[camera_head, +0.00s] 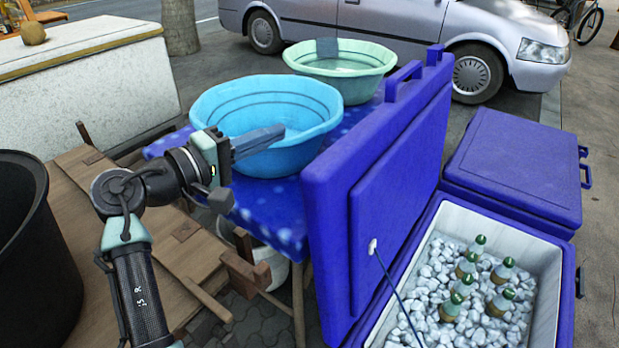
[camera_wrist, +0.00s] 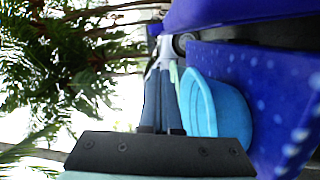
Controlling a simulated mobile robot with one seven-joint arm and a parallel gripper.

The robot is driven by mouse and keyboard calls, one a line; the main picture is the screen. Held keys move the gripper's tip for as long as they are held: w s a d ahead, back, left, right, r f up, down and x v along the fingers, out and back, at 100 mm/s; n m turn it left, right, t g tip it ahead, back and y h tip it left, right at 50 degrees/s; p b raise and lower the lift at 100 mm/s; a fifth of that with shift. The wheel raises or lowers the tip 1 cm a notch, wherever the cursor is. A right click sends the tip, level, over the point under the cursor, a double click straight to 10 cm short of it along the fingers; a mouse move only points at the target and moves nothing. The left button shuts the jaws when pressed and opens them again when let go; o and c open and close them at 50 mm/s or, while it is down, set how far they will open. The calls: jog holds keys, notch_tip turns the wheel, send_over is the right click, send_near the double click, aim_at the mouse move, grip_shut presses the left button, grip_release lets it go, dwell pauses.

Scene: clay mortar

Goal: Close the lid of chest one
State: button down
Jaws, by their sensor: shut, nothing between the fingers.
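A blue chest (camera_head: 548,252) stands open at the lower right, with a pale inside. It holds ice and several bottles with green caps (camera_head: 480,240). Its blue lid (camera_head: 330,215) stands upright on the chest's left side. My gripper (camera_head: 280,132) is shut and empty, left of the lid and in front of the blue basin. In the wrist view, my gripper's fingers (camera_wrist: 162,75) are together. A blue surface (camera_wrist: 235,14) crosses the top of that view; I cannot tell whether it is the lid. No contact between gripper and lid shows.
A second blue chest (camera_head: 520,165), closed, stands behind the open one. A blue basin (camera_head: 215,105) and a green basin (camera_head: 372,75) are on a blue-covered table (camera_head: 262,205). A black pot (camera_head: 25,260) is at far left. A silver car (camera_head: 400,25) is behind.

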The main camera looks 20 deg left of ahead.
jog(key=s+a+f+n+h+b, duration=0.2)
jog(key=s+a+f, duration=0.2)
jog(key=f, duration=0.1)
jog(key=w+d+r+b, duration=0.1)
jog(key=w+d, duration=0.7)
jog(key=shift+w+d+r+b, duration=0.15)
jog(key=shift+w+d+b, duration=0.1)
jog(key=shift+b, duration=0.05)
jog(key=shift+d, duration=0.1)
